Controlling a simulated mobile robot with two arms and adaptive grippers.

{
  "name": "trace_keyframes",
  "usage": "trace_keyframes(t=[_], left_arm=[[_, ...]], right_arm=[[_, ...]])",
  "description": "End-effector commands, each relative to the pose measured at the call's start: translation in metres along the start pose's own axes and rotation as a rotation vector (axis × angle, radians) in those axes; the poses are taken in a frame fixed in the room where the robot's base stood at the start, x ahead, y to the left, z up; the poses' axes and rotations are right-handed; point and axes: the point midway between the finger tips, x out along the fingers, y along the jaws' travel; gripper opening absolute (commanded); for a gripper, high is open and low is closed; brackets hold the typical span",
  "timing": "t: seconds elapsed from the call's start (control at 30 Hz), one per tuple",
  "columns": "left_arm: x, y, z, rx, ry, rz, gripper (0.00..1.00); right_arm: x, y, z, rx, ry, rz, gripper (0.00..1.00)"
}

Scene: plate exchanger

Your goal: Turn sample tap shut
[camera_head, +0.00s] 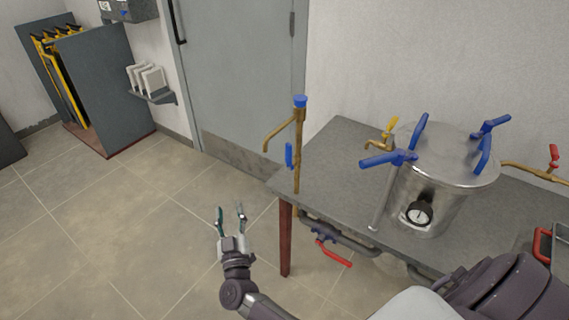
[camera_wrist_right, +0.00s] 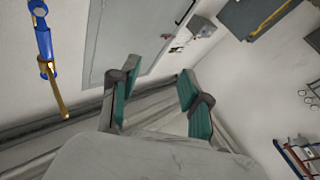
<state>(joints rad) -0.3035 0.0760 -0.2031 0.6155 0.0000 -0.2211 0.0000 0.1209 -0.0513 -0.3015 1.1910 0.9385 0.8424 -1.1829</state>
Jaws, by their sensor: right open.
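Several taps show, and I cannot tell for sure which is the sample tap. An upright brass pipe tap (camera_head: 298,130) with a blue cap, a side spout and a blue lever (camera_head: 289,155) stands at the table's left corner. A small brass tap with a yellow handle (camera_head: 391,126) is at the vessel's left side. A brass tap with a red handle (camera_head: 554,156) is at its right. My right gripper (camera_head: 230,212) is open and empty, left of the table and apart from the taps. In the right wrist view its fingers (camera_wrist_right: 158,98) are spread; a blue and brass fitting (camera_wrist_right: 46,50) is at upper left.
A steel vessel (camera_head: 445,185) with blue clamp handles and a gauge stands on the grey table (camera_head: 335,180). A red-handled valve (camera_head: 333,255) sits on a pipe below the table edge. A door (camera_head: 240,80) is behind; the floor at left is clear.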

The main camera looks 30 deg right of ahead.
Motion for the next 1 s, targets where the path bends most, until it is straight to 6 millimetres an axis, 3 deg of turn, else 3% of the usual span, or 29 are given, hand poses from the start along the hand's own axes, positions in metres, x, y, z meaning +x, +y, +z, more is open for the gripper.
trace_keyframes(t=[0.03, 0.1, 0.2, 0.27, 0.4, 0.57, 1.0], left_arm=[[0.029, 0.002, 0.002, 0.001, 0.0, 0.003, 0.0], [0.043, 0.004, 0.003, 0.001, 0.0, 0.004, 0.0], [0.057, 0.004, 0.004, 0.001, 0.001, 0.004, 0.0], [0.063, 0.004, 0.004, 0.001, 0.001, 0.004, 0.0], [0.067, 0.002, 0.004, 0.0, 0.003, 0.001, 0.0], [0.065, -0.003, 0.0, -0.002, 0.009, -0.004, 0.0], [0.062, -0.005, -0.001, -0.003, 0.011, -0.007, 0.0]], right_arm=[[0.024, 0.021, -0.034, 0.033, 0.058, 0.202, 0.47], [0.036, 0.053, -0.068, 0.055, 0.03, 0.433, 0.47], [0.034, 0.082, -0.09, 0.088, -0.098, 0.643, 0.47], [0.031, 0.091, -0.096, 0.102, -0.181, 0.708, 0.47], [0.024, 0.098, -0.101, 0.114, -0.309, 0.764, 0.47], [0.032, 0.109, -0.099, 0.11, -0.336, 0.772, 0.47], [0.092, 0.169, -0.069, 0.107, -0.332, 0.772, 0.47]])
